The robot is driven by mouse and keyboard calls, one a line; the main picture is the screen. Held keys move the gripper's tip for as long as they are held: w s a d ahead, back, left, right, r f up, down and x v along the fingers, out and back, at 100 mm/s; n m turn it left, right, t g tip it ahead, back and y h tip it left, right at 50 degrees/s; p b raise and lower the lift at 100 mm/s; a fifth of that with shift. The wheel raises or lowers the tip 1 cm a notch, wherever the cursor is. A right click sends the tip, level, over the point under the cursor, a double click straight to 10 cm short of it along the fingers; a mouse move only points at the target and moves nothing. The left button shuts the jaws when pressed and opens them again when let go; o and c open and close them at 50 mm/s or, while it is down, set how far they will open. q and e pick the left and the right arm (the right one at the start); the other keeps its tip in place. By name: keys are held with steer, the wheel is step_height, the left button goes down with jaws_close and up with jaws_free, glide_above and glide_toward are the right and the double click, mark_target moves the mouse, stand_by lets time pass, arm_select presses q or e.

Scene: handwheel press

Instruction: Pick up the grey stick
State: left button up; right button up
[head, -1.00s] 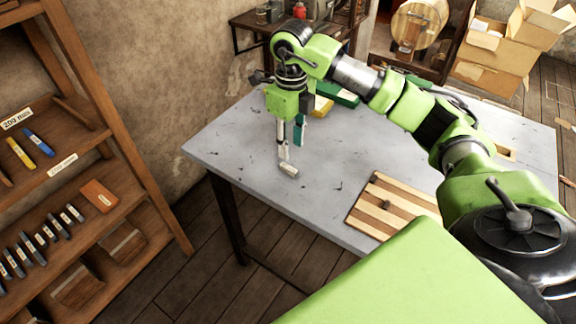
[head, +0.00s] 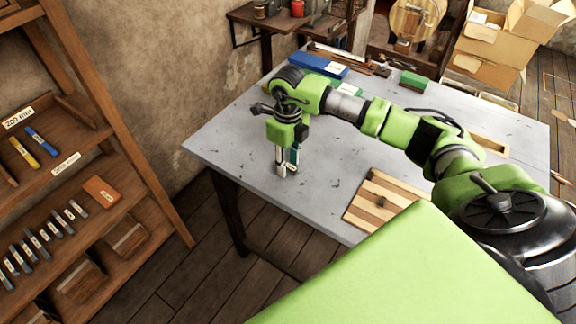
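My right gripper (head: 287,170) points down at the left part of the grey table (head: 235,135), with its fingertips at or just above the top. A small pale grey piece (head: 282,171) shows at the fingertips; I cannot tell whether it is the grey stick or part of a finger, or whether the fingers are closed on it. A teal piece (head: 293,156) shows right beside the fingers. Several dark grey sticks with white labels (head: 42,238) lie in a row on the lower shelf at left. My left gripper is not in view.
A striped wooden board (head: 383,203) lies at the table's front. A blue box (head: 318,66) and a green block (head: 414,80) lie towards the back. The wooden shelf (head: 150,190) holds yellow and blue sticks and an orange block (head: 101,191). The table around the gripper is mostly clear.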

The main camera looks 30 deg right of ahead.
steer(key=c, duration=0.6)
